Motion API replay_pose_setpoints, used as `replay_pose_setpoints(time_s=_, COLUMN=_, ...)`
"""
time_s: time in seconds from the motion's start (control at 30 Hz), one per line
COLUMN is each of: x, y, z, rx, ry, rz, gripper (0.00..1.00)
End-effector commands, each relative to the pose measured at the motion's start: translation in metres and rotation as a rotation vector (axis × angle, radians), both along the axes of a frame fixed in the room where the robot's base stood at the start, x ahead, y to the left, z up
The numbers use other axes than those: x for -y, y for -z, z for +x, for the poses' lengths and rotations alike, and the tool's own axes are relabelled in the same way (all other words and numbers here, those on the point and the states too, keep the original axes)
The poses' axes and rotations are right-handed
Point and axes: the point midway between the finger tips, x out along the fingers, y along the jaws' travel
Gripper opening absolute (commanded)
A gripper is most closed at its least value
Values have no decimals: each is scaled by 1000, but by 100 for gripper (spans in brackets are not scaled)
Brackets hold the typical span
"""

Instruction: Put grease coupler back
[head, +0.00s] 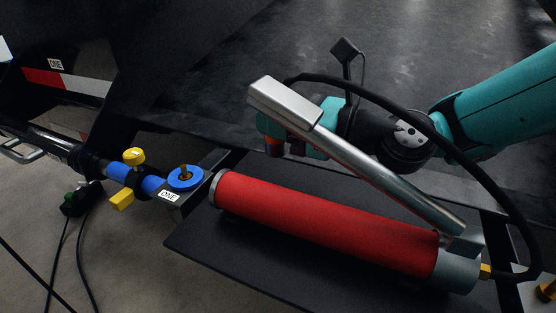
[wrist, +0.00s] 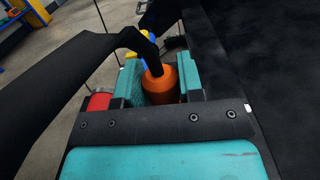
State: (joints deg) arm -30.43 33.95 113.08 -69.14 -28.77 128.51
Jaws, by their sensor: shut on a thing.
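My gripper (wrist: 160,78) is shut on the orange grease coupler (wrist: 160,86), which sits between its two teal jaws with the black hose running out of it. In the head view the coupler shows as a small orange part (head: 273,147) under the silver lever, and most of my gripper (head: 283,140) is hidden behind that lever. The red grease gun (head: 325,219) lies on a dark shelf, with its silver lever (head: 375,165) raised above it. The hose (head: 455,160) loops from the gun's right end up to my gripper. I cannot tell whether the coupler touches anything beyond the jaws.
A blue bar end (head: 186,178) with a brass fitting and a "ONE" label (head: 170,196) stands left of the gun. Yellow knobs (head: 134,157) and a blue tube are further left. The dark shelf (head: 205,245) has bare room in front of the gun. Cables hang at the left.

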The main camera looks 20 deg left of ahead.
Motion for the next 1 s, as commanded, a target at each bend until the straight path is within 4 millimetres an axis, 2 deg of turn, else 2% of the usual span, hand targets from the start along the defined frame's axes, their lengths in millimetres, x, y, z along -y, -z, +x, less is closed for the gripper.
replay_pose_setpoints(time_s=0.13, x=0, y=11, z=0, rx=-1, ry=0, rz=1, gripper=5)
replay_pose_setpoints(time_s=0.37, x=0, y=46, z=0, rx=-1, ry=-1, rz=1, gripper=5)
replay_pose_setpoints(time_s=0.77, x=0, y=48, z=0, rx=0, ry=-1, rz=0, gripper=5)
replay_pose_setpoints(time_s=0.8, x=0, y=47, z=0, rx=1, ry=-1, rz=0, gripper=44)
replay_pose_setpoints(time_s=0.87, x=0, y=47, z=0, rx=1, ry=-1, rz=0, gripper=58)
replay_pose_setpoints(time_s=1.0, x=0, y=47, z=0, rx=1, ry=-1, rz=0, gripper=60)
